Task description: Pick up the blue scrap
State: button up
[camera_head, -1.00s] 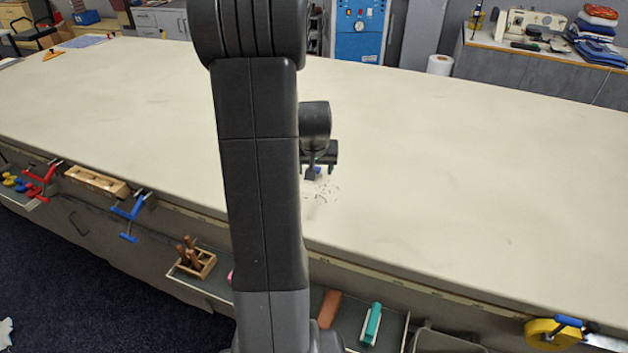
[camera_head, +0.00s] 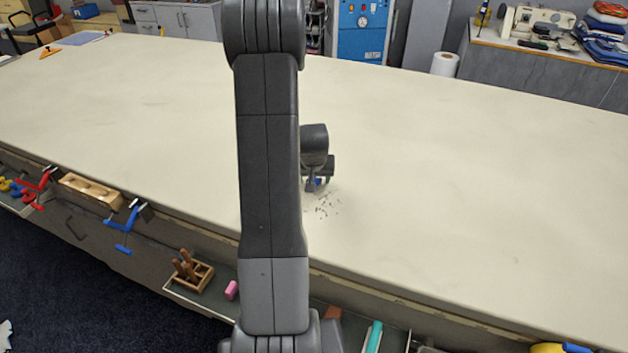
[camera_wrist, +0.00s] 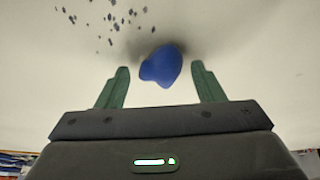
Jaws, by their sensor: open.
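The blue scrap (camera_wrist: 161,66) lies on the cream cloth table in the wrist view, a rounded crumpled piece. My gripper (camera_wrist: 162,78) is open, with one green finger to the left of the scrap and one to the right. The scrap sits between and slightly beyond the fingertips, with a gap on both sides. In the head view my gripper (camera_head: 319,186) is low over the table near its front edge, and a small bit of the blue scrap (camera_head: 318,181) shows beside a finger. My arm hides part of the gripper there.
Small dark bits (camera_head: 327,205) are scattered on the table (camera_head: 450,190) just in front of the gripper. Clamps (camera_head: 124,218), a wooden tool holder (camera_head: 189,271) and other tools sit along the front side. A sewing machine (camera_head: 535,22) stands at the back right.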

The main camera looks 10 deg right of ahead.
jog(key=shift+f, duration=0.1)
jog(key=c, duration=1.1)
jog(key=shift+o, duration=0.2)
